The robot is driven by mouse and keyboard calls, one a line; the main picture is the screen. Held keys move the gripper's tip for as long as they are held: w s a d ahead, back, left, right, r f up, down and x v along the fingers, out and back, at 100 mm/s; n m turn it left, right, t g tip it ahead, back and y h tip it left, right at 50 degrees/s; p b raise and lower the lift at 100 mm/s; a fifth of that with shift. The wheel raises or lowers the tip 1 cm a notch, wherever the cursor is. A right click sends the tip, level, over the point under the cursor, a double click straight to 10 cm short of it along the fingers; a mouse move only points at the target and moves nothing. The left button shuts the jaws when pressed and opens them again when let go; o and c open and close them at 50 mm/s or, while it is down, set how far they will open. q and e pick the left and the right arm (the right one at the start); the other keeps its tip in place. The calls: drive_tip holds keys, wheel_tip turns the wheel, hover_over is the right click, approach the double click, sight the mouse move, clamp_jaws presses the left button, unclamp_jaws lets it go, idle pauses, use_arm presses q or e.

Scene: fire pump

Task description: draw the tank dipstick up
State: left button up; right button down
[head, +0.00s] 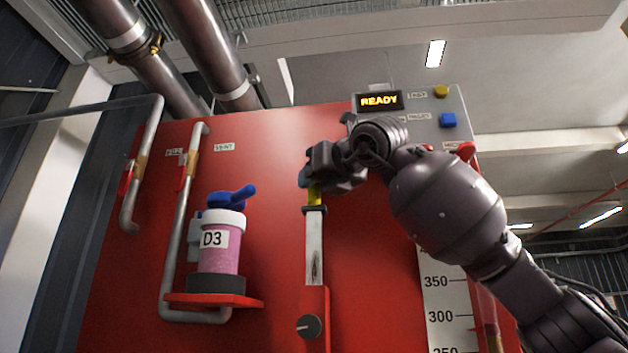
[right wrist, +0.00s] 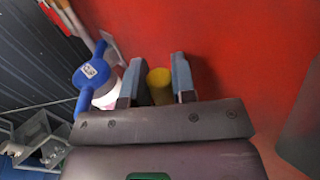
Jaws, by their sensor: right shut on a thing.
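My right gripper (head: 312,183) is shut on the yellow handle (head: 315,195) of the tank dipstick, in front of the red panel. The handle also shows between the two blue-grey fingers in the right wrist view (right wrist: 160,86). Below the handle is a dark collar, and a pale flat strip (head: 314,240) with a dark stain near its lower end runs down upright to a red bracket (head: 316,300). The handle's top is hidden by the gripper in the head view. My left gripper is not in view.
A pink jar labelled D3 (head: 222,258) with a blue-handled top stands on a red shelf (head: 240,301) to the left. Grey pipes (head: 180,220) run beside it. A black knob (head: 310,326) is below the strip. A READY display (head: 380,100) and a number scale (head: 440,290) are right.

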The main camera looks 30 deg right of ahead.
drive_tip(key=c, duration=0.9)
unclamp_jaws()
drive_tip(key=shift+c, duration=0.2)
drive_tip(key=shift+s+d+f, duration=0.1)
drive_tip(key=shift+s+d, duration=0.05)
drive_tip(key=shift+s, duration=0.4)
drive_tip(key=s+d+b, duration=0.1)
drive_tip(key=s+b, duration=0.1)
drive_tip(key=s, duration=0.7)
drive_tip(key=shift+s+d, duration=0.15)
drive_tip(key=shift+s, duration=0.2)
